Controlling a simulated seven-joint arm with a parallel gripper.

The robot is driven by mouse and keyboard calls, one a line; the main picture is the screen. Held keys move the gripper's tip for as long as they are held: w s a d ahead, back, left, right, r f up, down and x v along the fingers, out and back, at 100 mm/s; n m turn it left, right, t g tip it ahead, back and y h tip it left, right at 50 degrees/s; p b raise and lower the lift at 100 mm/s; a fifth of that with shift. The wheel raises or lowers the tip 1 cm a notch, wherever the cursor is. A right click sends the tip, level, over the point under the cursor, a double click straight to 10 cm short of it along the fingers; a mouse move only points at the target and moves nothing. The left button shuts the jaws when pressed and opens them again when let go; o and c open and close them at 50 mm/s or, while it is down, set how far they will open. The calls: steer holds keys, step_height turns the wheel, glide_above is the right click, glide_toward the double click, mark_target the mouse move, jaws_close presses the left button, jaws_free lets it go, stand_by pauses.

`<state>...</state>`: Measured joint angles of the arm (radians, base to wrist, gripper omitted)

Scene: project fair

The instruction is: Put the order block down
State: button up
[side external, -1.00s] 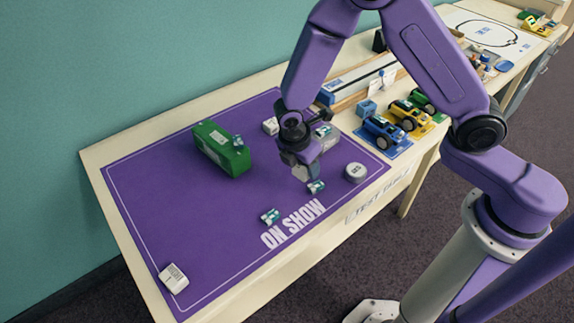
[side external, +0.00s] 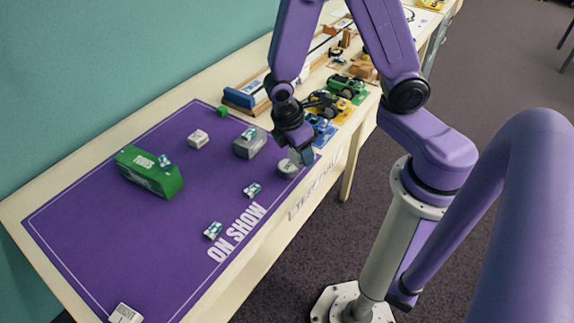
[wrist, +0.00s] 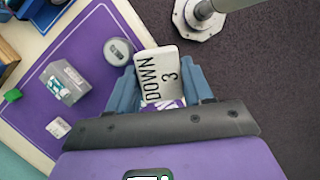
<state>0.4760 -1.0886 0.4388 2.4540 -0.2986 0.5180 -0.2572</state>
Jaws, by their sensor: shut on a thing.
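My gripper (wrist: 160,88) is shut on the order block, a pale block (wrist: 158,66) marked "3" and "DOWN", in the wrist view. The block sits between the two blue-grey fingers, its lettered face towards the camera. In the side view my gripper (side external: 303,154) hangs close by the round grey tin (side external: 288,169), near the front right edge of the purple mat (side external: 110,220). The block is mostly hidden there, and I cannot tell its height over the table. The tin also shows in the wrist view (wrist: 118,51), left of the block.
A green box (side external: 148,174), a grey box (side external: 249,144) and a white block (side external: 198,138) stand on the mat. Small green-and-white pieces (side external: 253,189) lie near the "ON SHOW" lettering. Toy vehicles (side external: 325,104) stand beyond my gripper. The mat's left half has free room.

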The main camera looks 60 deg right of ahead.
steer(key=s+d+r+m+g, duration=0.1)
steer(key=s+d+m, duration=0.3)
steer(key=s+d, duration=0.15)
glide_above(290, 165)
steer(key=shift+y, duration=0.4)
steer(key=f, duration=0.9)
steer(key=shift+a, duration=0.35)
steer(key=shift+w+f, duration=0.35)
steer(key=shift+f, duration=1.6)
steer(key=o, duration=1)
steer(key=shift+f, duration=0.15)
steer(key=shift+o, duration=0.2)
